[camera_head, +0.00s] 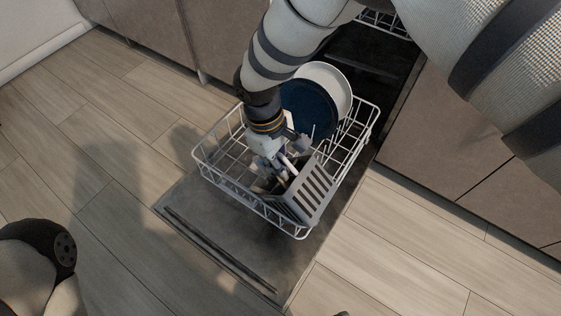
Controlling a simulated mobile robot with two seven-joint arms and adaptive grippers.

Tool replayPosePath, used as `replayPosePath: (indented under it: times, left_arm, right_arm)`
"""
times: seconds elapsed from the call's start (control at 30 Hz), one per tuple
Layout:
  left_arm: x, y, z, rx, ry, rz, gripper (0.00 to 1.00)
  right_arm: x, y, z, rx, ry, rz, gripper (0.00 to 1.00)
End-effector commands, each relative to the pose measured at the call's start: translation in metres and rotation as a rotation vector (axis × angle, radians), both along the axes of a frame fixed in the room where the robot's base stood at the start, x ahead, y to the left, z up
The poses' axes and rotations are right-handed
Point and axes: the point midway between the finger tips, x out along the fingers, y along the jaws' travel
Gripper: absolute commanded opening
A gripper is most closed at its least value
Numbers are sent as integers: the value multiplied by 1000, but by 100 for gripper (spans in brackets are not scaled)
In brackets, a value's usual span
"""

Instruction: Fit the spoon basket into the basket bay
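The grey spoon basket (311,192), with slots in its side, is tilted at the front right corner of the white wire dish rack (222,178). Pale spoon or handle shapes show at its left, partly hidden. My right gripper (284,174) reaches down from above to the basket's upper left side. Its fingers are at the basket, but whether they are closed on it is unclear. The basket bay is not clearly distinguishable under the basket and gripper. My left gripper is out of view; only part of my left arm shows at the lower left.
A dark blue plate (308,106) and a white plate (338,88) stand in the rack behind my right arm. The rack is above the open dishwasher door (208,232). Cabinets (430,165) flank the dishwasher. The wooden floor (110,190) at left is clear.

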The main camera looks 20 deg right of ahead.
Motion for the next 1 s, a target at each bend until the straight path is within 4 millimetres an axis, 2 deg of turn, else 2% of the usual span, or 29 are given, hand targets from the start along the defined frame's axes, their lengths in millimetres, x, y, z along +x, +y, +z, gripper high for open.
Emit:
replayPosePath:
  times: [0.03,0.63,0.77,1.0]
  left_arm:
    - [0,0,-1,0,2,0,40]
    - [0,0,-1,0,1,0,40]
    - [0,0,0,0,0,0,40]
    - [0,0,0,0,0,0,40]
  right_arm:
    - [-44,-21,-12,-71,136,6,28]
    - [-43,-20,-9,-69,132,12,28]
    - [-35,-14,14,-67,123,10,28]
    - [-17,-2,77,-66,117,8,28]
